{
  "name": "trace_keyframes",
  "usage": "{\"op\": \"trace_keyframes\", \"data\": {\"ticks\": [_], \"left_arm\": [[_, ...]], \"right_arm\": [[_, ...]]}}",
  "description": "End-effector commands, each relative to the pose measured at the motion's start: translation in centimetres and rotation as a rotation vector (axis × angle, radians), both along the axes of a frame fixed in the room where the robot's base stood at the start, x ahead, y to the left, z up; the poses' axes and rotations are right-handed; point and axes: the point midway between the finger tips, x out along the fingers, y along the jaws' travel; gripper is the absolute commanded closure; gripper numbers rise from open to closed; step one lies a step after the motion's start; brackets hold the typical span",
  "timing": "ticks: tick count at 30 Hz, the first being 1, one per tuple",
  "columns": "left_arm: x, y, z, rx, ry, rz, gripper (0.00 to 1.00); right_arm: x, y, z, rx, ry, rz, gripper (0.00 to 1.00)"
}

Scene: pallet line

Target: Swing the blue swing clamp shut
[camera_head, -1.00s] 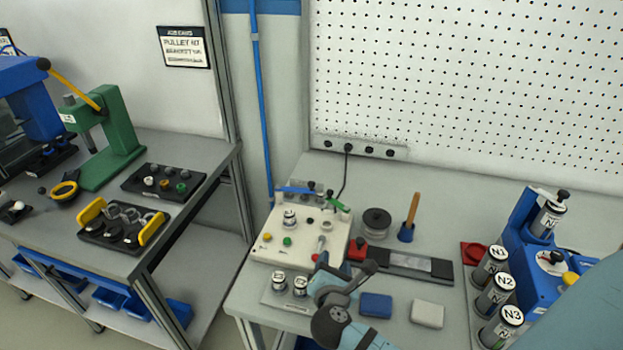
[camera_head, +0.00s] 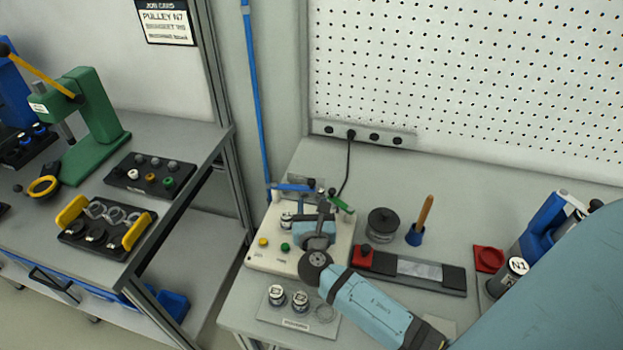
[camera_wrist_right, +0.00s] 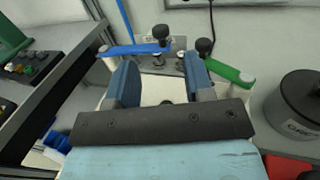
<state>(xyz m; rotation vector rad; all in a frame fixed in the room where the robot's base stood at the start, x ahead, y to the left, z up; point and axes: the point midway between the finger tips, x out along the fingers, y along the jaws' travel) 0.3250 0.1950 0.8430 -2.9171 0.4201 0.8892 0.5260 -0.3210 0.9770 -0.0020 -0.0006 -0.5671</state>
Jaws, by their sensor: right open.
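The blue swing clamp (camera_head: 293,187) is a flat blue arm at the back of the white fixture (camera_head: 258,258). In the right wrist view the blue clamp (camera_wrist_right: 133,49) runs from a pale post at the left toward a black knob. A green clamp (camera_head: 343,204) stands at the fixture's back right; it also shows in the wrist view (camera_wrist_right: 229,71). My right gripper (camera_head: 313,212) is over the fixture, partly hiding it. In the wrist view its fingers (camera_wrist_right: 162,76) are apart, with the blue clamp just beyond the left finger; contact cannot be told. My left gripper is not in view.
A dark spool (camera_head: 382,225) and a wooden-handled tool (camera_head: 420,220) stand right of the fixture. A dark bar with a red block (camera_head: 410,270) lies in front of them. Two labelled cylinders sit on a plate (camera_head: 320,325) in front. A pegboard wall (camera_head: 460,80) stands behind.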

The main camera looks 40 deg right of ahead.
Motion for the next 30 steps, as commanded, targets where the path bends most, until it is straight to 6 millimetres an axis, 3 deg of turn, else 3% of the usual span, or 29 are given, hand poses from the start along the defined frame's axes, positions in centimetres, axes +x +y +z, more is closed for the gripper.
{"op": "trace_keyframes", "data": {"ticks": [6,12,25,26,30], "left_arm": [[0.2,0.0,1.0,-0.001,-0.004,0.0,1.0],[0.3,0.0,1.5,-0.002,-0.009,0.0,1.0],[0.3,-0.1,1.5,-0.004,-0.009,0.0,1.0],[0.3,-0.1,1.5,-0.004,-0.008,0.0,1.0],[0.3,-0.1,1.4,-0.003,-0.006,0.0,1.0]], "right_arm": [[4.1,-2.6,0.2,-0.002,-0.001,0.0,0.52],[6.5,-4.1,0.1,0.0,0.0,0.0,0.52],[7.4,-4.8,0.0,0.001,-0.001,0.0,0.52],[7.4,-4.7,0.0,0.001,-0.001,0.0,0.55],[7.4,-4.7,0.0,0.001,0.0,0.0,0.87]]}}
